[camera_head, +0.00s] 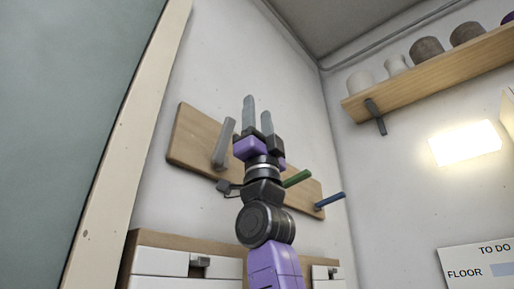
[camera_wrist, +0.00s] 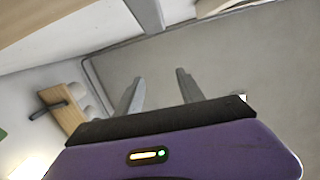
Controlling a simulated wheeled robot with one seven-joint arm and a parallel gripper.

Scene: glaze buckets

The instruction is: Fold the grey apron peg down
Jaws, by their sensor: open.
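The grey apron peg (camera_head: 223,146) is on a wooden board (camera_head: 190,140) on the wall in the head view. It points up, leaning slightly right at its top. My gripper (camera_head: 258,112) is just right of the peg in that view, fingers pointing up, open and empty. The depth gap between them is hard to tell, but no touch shows. In the wrist view my two fingers (camera_wrist: 158,88) are apart with nothing between them. A grey bar (camera_wrist: 147,14) at the top edge there may be the peg; I cannot tell.
A green peg (camera_head: 297,179) and a blue peg (camera_head: 330,200) stick out from the board to the right of the grey one. White drawers (camera_head: 160,262) stand below. A shelf (camera_head: 430,75) with several pots is on the right wall. A large panel edge (camera_head: 125,130) is at left.

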